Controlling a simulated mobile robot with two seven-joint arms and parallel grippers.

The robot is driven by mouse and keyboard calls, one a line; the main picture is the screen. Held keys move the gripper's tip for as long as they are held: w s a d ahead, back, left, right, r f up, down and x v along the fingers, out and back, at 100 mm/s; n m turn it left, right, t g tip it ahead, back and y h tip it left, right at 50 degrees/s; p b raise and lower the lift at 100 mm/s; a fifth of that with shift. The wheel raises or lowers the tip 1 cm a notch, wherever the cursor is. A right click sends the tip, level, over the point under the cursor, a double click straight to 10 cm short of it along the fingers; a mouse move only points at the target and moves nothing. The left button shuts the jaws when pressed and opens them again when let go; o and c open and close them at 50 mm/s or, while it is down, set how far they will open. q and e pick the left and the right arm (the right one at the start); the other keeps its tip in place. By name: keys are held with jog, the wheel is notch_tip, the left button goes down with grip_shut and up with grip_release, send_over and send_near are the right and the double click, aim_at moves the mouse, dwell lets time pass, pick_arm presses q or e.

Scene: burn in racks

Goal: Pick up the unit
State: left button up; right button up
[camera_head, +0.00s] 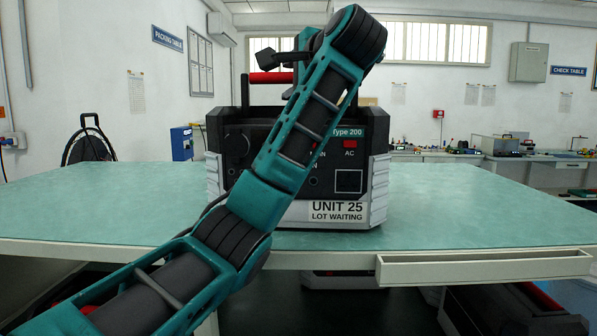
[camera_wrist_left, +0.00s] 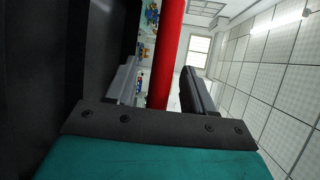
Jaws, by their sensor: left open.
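The unit (camera_head: 290,125) is a black and grey box labelled "UNIT 25 LOT WAITING" and "Type 200". It stands upright on the green table, with my left arm crossing in front of it and hiding part of its face. A red bar handle (camera_head: 268,78) runs across its top. My left gripper (camera_head: 288,72) is at the handle, partly hidden by my wrist. In the left wrist view, the red handle (camera_wrist_left: 168,45) passes between the two spread fingers of the left gripper (camera_wrist_left: 160,85). The handle is nearer the left finger; contact cannot be told. My right gripper is not in view.
The green table (camera_head: 110,205) is clear on both sides of the unit. A label ledge (camera_head: 485,267) juts from its front edge. Dark equipment (camera_head: 510,310) sits below the table. A blue box (camera_head: 181,143) and benches with small items stand behind.

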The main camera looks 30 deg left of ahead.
pick_arm(q)
grip_shut()
dwell(0.5)
dwell(0.8)
jog(key=shift+r, duration=0.3)
